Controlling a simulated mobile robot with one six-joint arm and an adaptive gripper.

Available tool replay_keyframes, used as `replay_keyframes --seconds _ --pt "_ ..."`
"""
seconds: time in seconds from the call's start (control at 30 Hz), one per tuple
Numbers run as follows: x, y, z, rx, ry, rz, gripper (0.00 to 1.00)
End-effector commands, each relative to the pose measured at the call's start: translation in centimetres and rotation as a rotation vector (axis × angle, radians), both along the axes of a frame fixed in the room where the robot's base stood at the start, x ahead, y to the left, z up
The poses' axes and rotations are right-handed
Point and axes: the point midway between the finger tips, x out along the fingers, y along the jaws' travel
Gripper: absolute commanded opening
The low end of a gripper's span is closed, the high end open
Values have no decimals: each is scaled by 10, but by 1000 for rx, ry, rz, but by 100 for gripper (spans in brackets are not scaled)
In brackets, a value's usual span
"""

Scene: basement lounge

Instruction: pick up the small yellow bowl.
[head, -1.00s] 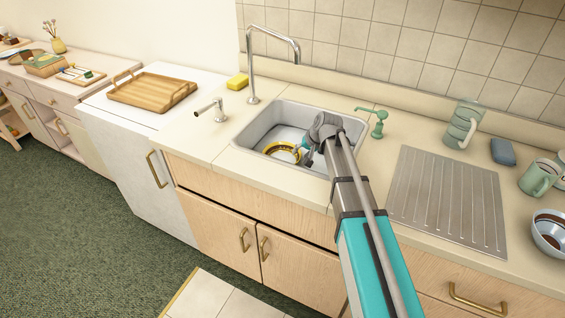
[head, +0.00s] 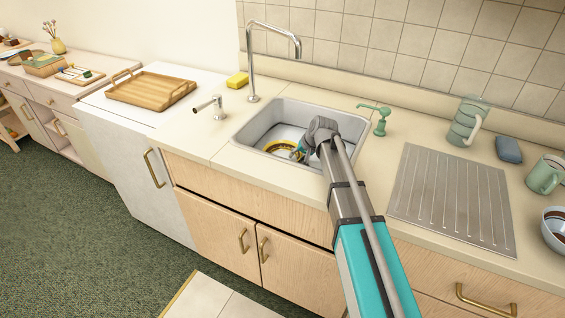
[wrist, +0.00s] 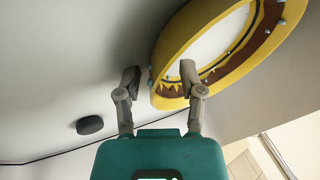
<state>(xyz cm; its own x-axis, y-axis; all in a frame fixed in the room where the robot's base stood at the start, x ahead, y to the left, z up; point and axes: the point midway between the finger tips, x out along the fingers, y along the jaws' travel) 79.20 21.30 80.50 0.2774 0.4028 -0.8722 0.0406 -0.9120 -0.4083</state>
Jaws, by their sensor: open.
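The small yellow bowl (head: 270,148) lies in the sink (head: 240,138), partly hidden by my arm in the head view. In the wrist view the bowl (wrist: 172,45) shows a yellow outside, a brown patterned band inside and a pale middle. My gripper (wrist: 160,73) is open and empty. Its left finger is outside the bowl's wall and its right finger overlaps the bowl's opening, with part of the wall showing between them. Whether either finger touches the bowl I cannot tell. In the head view my gripper (head: 299,154) is down in the sink at the bowl's right side.
The sink walls surround my gripper closely. A tall faucet (head: 252,75) stands behind the sink, with a green soap pump (head: 381,122) to its right. A ribbed metal drainboard (head: 452,200) lies right. A dark round drain (wrist: 90,125) shows in the wrist view.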

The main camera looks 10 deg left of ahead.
Motion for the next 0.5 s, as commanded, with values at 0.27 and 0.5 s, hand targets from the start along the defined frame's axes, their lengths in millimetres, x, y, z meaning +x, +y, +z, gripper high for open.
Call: replay_keyframes --seconds 0.27,0.5 --pt "4 5 -12 0 0 -1 51" --pt "4 5 -11 0 0 -1 51"
